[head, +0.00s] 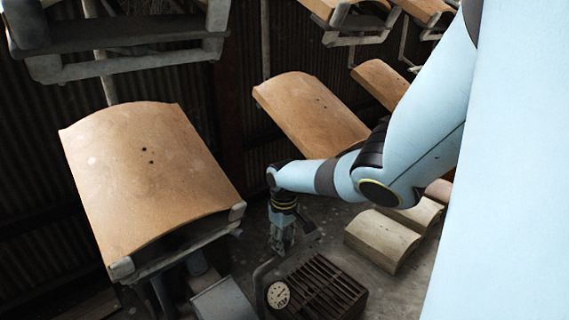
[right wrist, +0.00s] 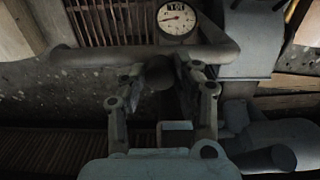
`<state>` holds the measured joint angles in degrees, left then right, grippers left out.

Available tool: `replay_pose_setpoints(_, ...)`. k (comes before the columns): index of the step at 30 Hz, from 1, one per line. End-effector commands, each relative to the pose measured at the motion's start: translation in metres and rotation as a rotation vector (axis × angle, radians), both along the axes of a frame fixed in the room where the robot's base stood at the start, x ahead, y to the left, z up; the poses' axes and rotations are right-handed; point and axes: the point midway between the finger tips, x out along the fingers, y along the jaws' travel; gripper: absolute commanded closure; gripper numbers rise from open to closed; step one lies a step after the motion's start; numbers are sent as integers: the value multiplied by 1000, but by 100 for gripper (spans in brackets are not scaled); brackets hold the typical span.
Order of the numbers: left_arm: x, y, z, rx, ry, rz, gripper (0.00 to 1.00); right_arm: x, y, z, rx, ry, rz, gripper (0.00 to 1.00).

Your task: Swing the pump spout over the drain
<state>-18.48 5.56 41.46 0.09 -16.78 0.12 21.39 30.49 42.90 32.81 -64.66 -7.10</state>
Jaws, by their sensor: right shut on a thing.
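The pump spout (head: 262,274) is a bent grey pipe. In the head view it rises beside the left edge of the drain grate (head: 322,285) and bends towards my right gripper (head: 283,248). In the right wrist view the spout (right wrist: 100,60) runs across, in front of the slatted grate (right wrist: 105,20). My right gripper (right wrist: 160,85) is shut on a dark rounded part at the spout; the exact contact is in shadow. Whether the spout's mouth lies over the grate cannot be told. My left gripper is not in view.
A round white gauge (head: 278,294) stands beside the grate. A grey box (head: 222,303) is at its left. A large curved tan tile (head: 150,175) hangs on a carrier at left. Pale curved tiles (head: 385,240) lie on the floor at right. More tiles hang behind.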

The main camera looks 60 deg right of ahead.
Motion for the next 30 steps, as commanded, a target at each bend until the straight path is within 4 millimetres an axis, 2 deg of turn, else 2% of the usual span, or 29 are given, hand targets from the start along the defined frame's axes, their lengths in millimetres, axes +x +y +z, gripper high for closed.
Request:
replay_pose_setpoints(1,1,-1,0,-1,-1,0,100,2,-1,1,-4,-5,2,69)
replay_pose_setpoints(6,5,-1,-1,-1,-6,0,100,2,-1,1,-2,-4,1,47)
replay_pose_setpoints(12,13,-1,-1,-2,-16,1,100,1,0,0,-2,-3,0,47)
replay_pose_setpoints(17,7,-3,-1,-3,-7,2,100,1,-1,4,-2,-3,0,47)
replay_pose_setpoints(23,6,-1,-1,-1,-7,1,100,1,-1,27,-4,-4,4,47)
replay_pose_setpoints(30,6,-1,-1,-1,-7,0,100,1,-1,79,-6,-5,4,47)
